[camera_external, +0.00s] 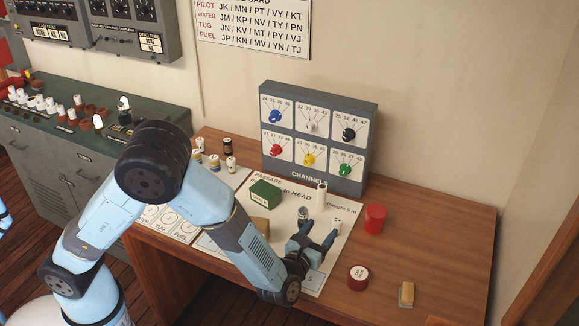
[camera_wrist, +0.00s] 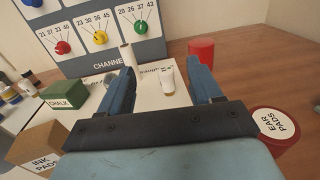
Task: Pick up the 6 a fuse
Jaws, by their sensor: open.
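My gripper (camera_external: 317,238) is open over the white chart sheet on the desk, its fingers pointing toward the channel panel. In the wrist view, a small white piece with a tan end (camera_wrist: 167,76) stands between and beyond the open fingers (camera_wrist: 160,84). It looks like a fuse, but I cannot read a rating on it. In the external view, a small white piece (camera_external: 337,222) shows close to the right fingertip. Several small fuse-like cylinders (camera_external: 214,161) stand at the back left of the desk; their ratings are not legible either.
A white cylinder (camera_external: 322,195) and a small grey piece (camera_external: 303,213) stand near the fingers. Around them are a green chalk box (camera_external: 265,193), a brown ink pads box (camera_wrist: 38,145), a red cylinder (camera_external: 375,219), a red ear pads tin (camera_external: 358,277) and a brush-like block (camera_external: 406,294).

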